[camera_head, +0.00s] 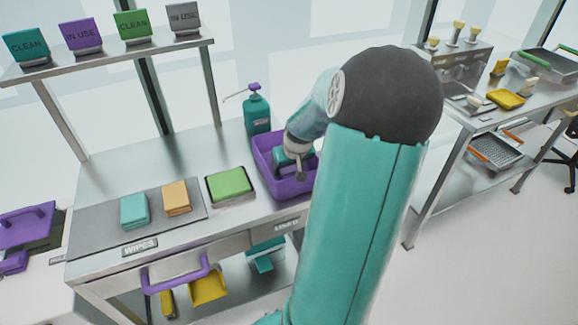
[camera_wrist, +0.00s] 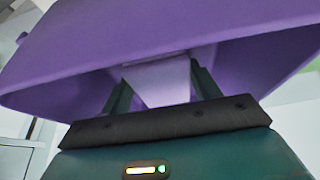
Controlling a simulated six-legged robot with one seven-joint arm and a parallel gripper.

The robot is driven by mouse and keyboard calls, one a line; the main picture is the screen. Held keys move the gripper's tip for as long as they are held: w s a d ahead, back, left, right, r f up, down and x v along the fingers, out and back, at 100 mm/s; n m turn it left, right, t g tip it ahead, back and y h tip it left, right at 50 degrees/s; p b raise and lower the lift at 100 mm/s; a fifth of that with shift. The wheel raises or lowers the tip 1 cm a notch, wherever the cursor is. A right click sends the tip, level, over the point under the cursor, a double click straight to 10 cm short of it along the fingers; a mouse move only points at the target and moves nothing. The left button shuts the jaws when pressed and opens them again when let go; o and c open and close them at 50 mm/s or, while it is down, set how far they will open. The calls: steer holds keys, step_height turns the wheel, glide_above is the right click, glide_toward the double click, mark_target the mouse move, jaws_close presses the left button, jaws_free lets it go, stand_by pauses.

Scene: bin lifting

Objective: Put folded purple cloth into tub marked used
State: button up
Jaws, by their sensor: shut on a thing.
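The purple tub (camera_head: 268,181) stands on the bench, behind a front label (camera_head: 287,225) that is partly hidden and seems to read USED. My gripper (camera_head: 300,172) is down inside the tub's opening in the head view. In the wrist view the tub's purple wall (camera_wrist: 150,30) fills the upper part. My gripper's two dark fingers (camera_wrist: 160,95) are shut on a pale purple piece (camera_wrist: 168,82), apparently the folded purple cloth. Its full shape is hidden, and I cannot tell whether it touches the tub floor.
A teal cloth (camera_head: 134,210) and an orange cloth (camera_head: 176,197) lie on a grey mat marked WIPES. A green cloth (camera_head: 230,183) lies in a tray beside the tub. A teal pump bottle (camera_head: 257,113) stands behind the tub. A sign shelf (camera_head: 110,62) rises at the back left.

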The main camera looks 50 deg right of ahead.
steer(key=shift+f, duration=0.15)
steer(key=o, duration=0.9)
steer(key=shift+w, duration=0.1)
steer(key=shift+o, duration=0.2)
steer(key=v, duration=1.2)
steer(key=shift+a, duration=0.1)
